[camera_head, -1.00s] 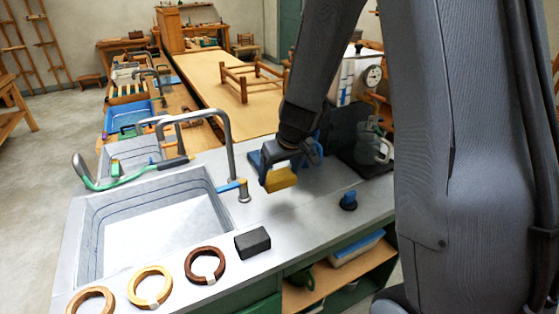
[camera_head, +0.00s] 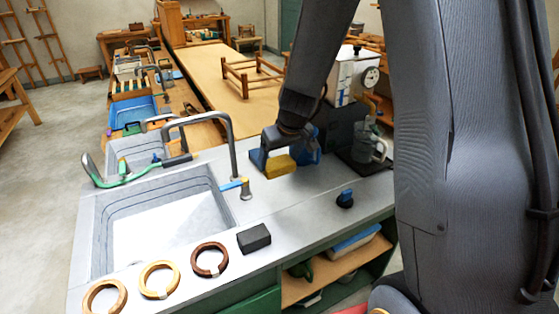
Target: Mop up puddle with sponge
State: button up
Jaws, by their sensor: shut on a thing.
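I cannot tell whether the sponge touches the counter (camera_head: 290,205). No puddle can be made out clearly; part of the counter behind the gripper and arm is hidden.
A sink (camera_head: 105,235) with a tall faucet (camera_head: 232,150) lies left of the gripper. A black block (camera_head: 254,238), a blue knob (camera_head: 345,198) and wooden rings (camera_head: 209,260) are near the front edge. A grey jug (camera_head: 370,145) stands right on a dark mat.

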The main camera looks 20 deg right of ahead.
jog(key=shift+r+p, duration=2)
jog(key=shift+r, duration=0.7)
